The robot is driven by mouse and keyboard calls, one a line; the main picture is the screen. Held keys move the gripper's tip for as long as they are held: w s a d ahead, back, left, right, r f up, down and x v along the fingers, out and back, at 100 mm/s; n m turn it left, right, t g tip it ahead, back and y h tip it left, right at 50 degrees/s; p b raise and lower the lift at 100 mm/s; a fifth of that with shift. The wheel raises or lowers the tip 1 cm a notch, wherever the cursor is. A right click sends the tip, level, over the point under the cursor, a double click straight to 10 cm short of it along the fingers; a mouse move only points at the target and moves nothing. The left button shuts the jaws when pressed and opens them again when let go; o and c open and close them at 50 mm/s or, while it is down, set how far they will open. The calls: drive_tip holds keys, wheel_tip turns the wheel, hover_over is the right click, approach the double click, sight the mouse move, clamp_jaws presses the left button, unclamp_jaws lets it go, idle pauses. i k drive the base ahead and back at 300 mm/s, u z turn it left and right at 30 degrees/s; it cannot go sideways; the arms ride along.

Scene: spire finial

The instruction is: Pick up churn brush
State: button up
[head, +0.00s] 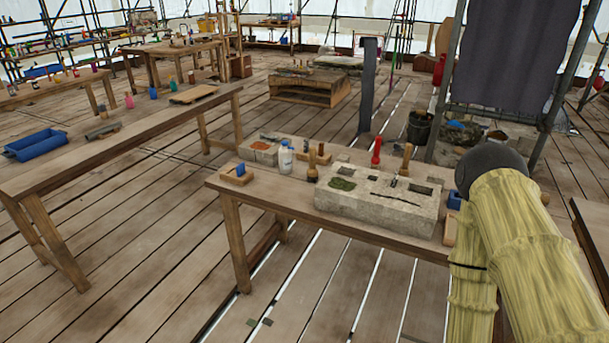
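I cannot tell for sure which thing is the churn brush. On the near wooden table (275,207), a pale stone block (375,212) has recesses in its top, one holding green stuff. A wooden-handled tool (406,158) stands upright at the block's back, and a red-handled tool (376,151) stands to its left. Another brown wooden-handled piece (312,166) stands left of the block, beside a white bottle (286,158). A thin dark rod lies across the block's top. My gripper is not in view.
A small wooden block with a blue piece (240,170) sits at the table's left end. A long table (120,155) with a blue tray (36,145) stands at left. A dark post (368,85) and a black bucket (419,128) stand behind. Plank floor lies open between tables.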

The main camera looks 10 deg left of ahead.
sight(312, 171)
drive_tip(key=u, duration=0.75)
drive_tip(key=i, duration=0.95)
drive_tip(key=z, duration=0.1)
